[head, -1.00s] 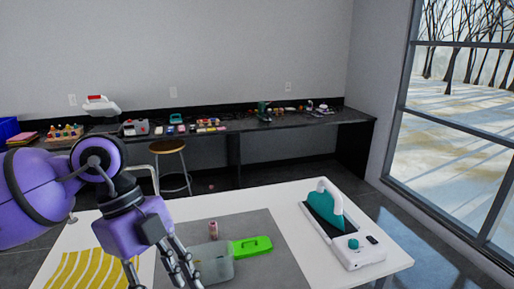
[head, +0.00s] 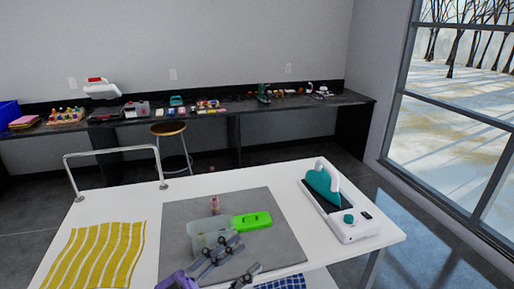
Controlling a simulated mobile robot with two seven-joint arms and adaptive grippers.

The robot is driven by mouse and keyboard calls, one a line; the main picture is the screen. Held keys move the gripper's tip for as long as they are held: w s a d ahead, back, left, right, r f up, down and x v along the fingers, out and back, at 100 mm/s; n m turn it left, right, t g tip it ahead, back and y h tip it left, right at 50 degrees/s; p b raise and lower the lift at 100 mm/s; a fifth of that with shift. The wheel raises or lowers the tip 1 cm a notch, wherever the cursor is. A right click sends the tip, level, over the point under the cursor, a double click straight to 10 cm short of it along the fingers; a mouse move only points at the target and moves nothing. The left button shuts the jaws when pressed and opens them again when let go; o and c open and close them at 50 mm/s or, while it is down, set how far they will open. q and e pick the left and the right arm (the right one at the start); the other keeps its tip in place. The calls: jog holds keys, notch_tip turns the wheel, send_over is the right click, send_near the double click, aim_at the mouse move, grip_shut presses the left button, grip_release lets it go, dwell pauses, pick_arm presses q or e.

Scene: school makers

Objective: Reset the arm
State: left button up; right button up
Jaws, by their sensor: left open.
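My left gripper (head: 246,255) is low at the bottom centre of the head view, with its purple body (head: 178,281) partly cut off by the frame edge. Its two grey fingers are apart, with nothing seen between them. They overlap the near edge of a translucent grey-green container (head: 205,236) in the picture; I cannot tell whether they touch it. My right gripper is not in view.
The white table (head: 157,207) carries a grey mat (head: 277,250) with a bright green case (head: 253,220) and a small pinkish item (head: 215,204). A yellow striped cloth (head: 95,255) lies left, a white-and-teal machine (head: 345,222) right. A blue checked cloth (head: 285,283) shows at the front.

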pick_arm(q)
jog(key=s+a+f+n+t+y, duration=0.2)
jog(key=a+f+n+y, duration=0.45)
jog(key=f, duration=0.45)
jog(key=s+a+f+n+t+y, duration=0.1)
jog(key=s+a+f+n+y, duration=0.1)
jog(key=a+f+n+y, duration=0.75)
jog(key=s+f+m+g+y, duration=0.1)
jog(key=s+f+g, duration=0.5)
jog(key=s+f, duration=1.2)
jog(key=shift+m+y, duration=0.4)
jog(key=shift+m, duration=0.4)
jog(key=shift+w, duration=0.1)
jog(key=shift+r, duration=0.1)
